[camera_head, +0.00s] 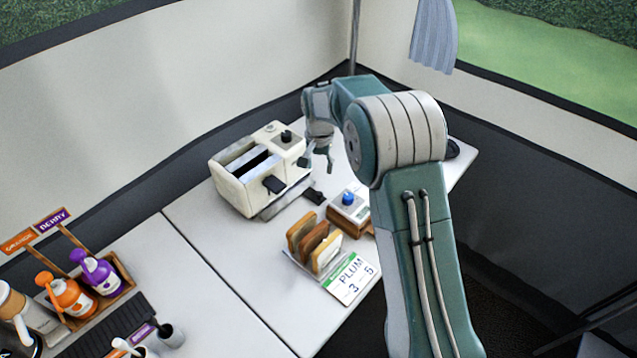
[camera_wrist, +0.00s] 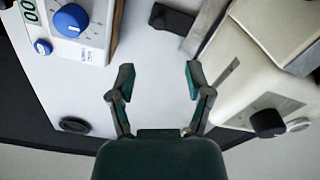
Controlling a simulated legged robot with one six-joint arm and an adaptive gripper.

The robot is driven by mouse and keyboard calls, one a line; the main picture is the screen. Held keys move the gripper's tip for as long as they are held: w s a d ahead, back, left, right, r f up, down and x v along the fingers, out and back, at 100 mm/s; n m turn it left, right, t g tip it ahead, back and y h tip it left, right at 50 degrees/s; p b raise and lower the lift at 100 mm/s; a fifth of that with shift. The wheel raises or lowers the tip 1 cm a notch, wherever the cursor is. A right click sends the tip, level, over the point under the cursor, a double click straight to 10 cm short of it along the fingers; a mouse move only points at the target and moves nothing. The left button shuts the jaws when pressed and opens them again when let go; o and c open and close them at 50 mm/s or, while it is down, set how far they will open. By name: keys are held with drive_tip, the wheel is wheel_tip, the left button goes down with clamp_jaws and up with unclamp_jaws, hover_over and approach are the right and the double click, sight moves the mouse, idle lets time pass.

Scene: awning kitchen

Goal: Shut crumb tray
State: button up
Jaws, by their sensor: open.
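The cream toaster (camera_head: 232,187) stands on the white table; it also shows at the right of the wrist view (camera_wrist: 235,92). Its metal crumb tray (camera_head: 274,208) sticks out low along the toaster's front side. The tray's metal edge also shows in the wrist view (camera_wrist: 207,28). A black tab (camera_head: 314,195), seemingly the tray's handle, lies just off the tray's end and shows at the top of the wrist view (camera_wrist: 172,19). My gripper (camera_head: 318,166) is open and empty beside the toaster's right end. In the wrist view its fingers (camera_wrist: 160,78) are spread, apart from the tab.
A box with a blue knob (camera_head: 348,197) stands near the tray; it fills the wrist view's upper left (camera_wrist: 72,20). A rack of toast slices (camera_head: 313,243) and a PLUM card (camera_head: 350,278) sit nearer. Bottles (camera_head: 72,296) stand at the left.

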sight(319, 193)
wheel_tip(319, 193, down, 11)
drive_tip(key=shift+r, duration=0.1)
idle(0.4)
